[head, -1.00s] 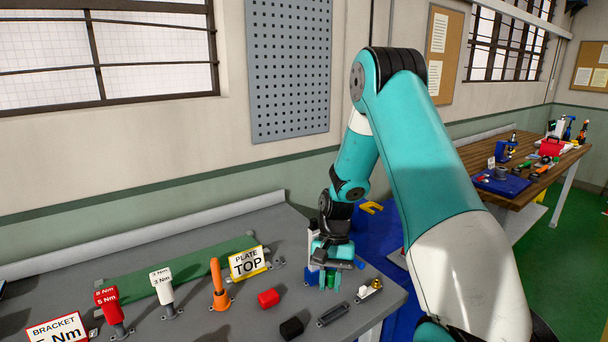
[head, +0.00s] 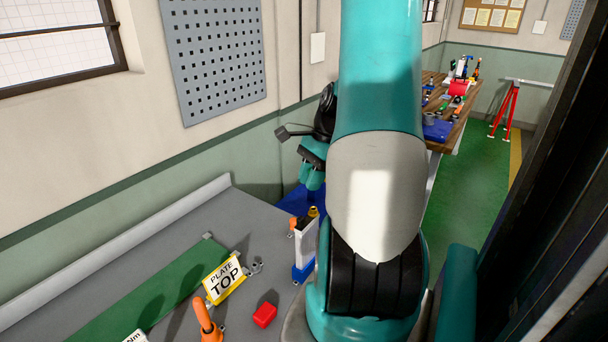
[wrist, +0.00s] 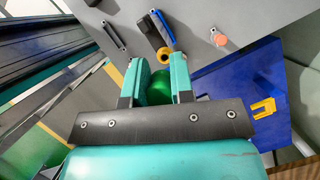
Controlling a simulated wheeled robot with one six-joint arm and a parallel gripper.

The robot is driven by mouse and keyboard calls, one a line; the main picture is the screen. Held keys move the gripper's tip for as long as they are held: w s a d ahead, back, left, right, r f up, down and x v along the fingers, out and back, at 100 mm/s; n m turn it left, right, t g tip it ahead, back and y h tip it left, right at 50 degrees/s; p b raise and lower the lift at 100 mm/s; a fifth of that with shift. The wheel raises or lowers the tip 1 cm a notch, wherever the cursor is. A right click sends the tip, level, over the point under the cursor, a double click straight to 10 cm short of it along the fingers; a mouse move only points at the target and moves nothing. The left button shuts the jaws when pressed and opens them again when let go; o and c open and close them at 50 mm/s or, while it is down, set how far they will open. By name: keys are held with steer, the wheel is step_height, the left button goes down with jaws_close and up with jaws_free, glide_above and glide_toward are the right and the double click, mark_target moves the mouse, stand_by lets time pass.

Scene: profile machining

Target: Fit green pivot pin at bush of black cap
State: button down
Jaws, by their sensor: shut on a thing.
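My gripper (head: 312,178) hangs beyond the end of the grey bench in the head view, clear of its top. In the wrist view its two teal fingers (wrist: 160,85) are shut on a rounded green piece, the green pivot pin (wrist: 160,90). Most of the pin is hidden between the fingers and behind the gripper body. In the head view I cannot make out the pin.
A PLATE TOP sign (head: 223,279), a red block (head: 265,315) and an orange upright (head: 207,322) stand on the bench. A yellow forked piece (wrist: 263,108) lies on a blue surface (wrist: 235,90).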

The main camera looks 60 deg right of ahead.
mark_target(311, 209)
steer(key=shift+r+p, duration=0.1)
steer(key=shift+p, duration=0.25)
steer(key=shift+f+b, duration=1.15)
steer(key=shift+f, duration=1.5)
steer(key=shift+p, duration=0.9)
steer(key=shift+f+b, duration=0.8)
steer(key=shift+f, duration=0.35)
steer(key=c, duration=0.9)
jaws_free()
steer(key=b+v, duration=0.1)
steer(key=v, duration=1.6)
steer(key=shift+r, duration=0.2)
